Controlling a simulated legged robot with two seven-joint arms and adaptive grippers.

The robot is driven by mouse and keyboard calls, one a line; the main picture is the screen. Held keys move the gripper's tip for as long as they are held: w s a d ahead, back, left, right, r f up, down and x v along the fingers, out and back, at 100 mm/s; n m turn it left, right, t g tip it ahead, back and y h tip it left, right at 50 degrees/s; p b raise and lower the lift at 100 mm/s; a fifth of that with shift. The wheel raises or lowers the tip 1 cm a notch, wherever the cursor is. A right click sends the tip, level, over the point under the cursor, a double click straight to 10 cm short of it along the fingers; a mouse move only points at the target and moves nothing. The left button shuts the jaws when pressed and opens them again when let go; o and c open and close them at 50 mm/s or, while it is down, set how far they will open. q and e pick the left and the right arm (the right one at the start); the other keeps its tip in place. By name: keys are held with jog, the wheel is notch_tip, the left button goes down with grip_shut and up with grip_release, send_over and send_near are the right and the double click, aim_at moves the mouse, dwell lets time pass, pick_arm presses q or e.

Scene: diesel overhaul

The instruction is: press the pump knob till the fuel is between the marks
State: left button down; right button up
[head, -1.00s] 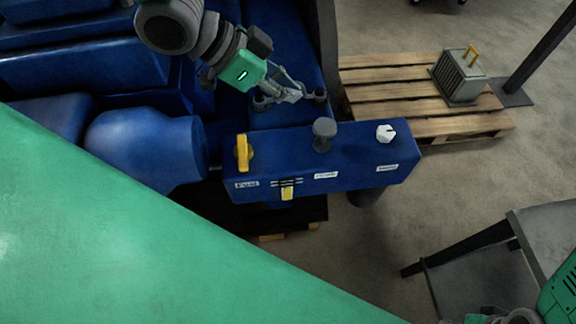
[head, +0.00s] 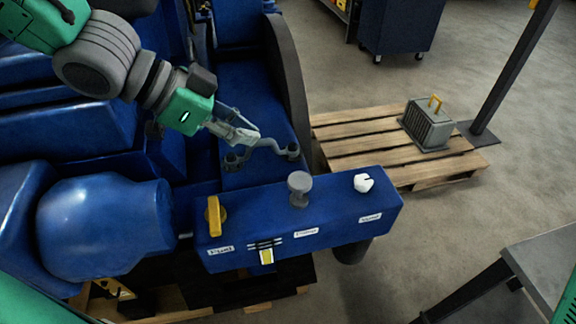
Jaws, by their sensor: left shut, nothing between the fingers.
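The blue control box (head: 330,222) holds a grey mushroom-shaped pump knob (head: 299,186) standing up from its top. A small sight gauge (head: 267,256) on the front face shows yellow fuel, with dark mark lines (head: 265,244) across its upper part. The yellow appears to lie below these lines, but the gauge is small. My left gripper (head: 252,138) is shut and empty, behind and left of the knob and apart from it, above a grey curved bracket (head: 262,148). My right gripper is out of the picture.
A yellow lever (head: 214,216) and a white knob (head: 363,182) flank the pump knob. A wooden pallet (head: 345,142) with a grey yellow-handled box (head: 427,126) lies behind right. A grey table (head: 545,258) stands at the right. Blue engine parts (head: 105,225) fill the left.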

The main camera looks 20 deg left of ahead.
pick_arm(q)
jog(key=b, duration=0.6)
send_over(301, 178)
jog(key=a, duration=0.1)
jog(key=f, duration=0.5)
jog(key=s+f, duration=0.1)
jog(key=f, duration=0.1)
jog(key=shift+a+f, duration=0.15)
jog(key=shift+f, duration=0.15)
notch_tip(301, 178, down, 2)
jog(key=shift+f+b, duration=0.15)
jog(key=shift+b, duration=0.25)
jog(key=shift+f, duration=0.5)
jog(key=shift+a, duration=0.15)
jog(key=shift+f, duration=0.1)
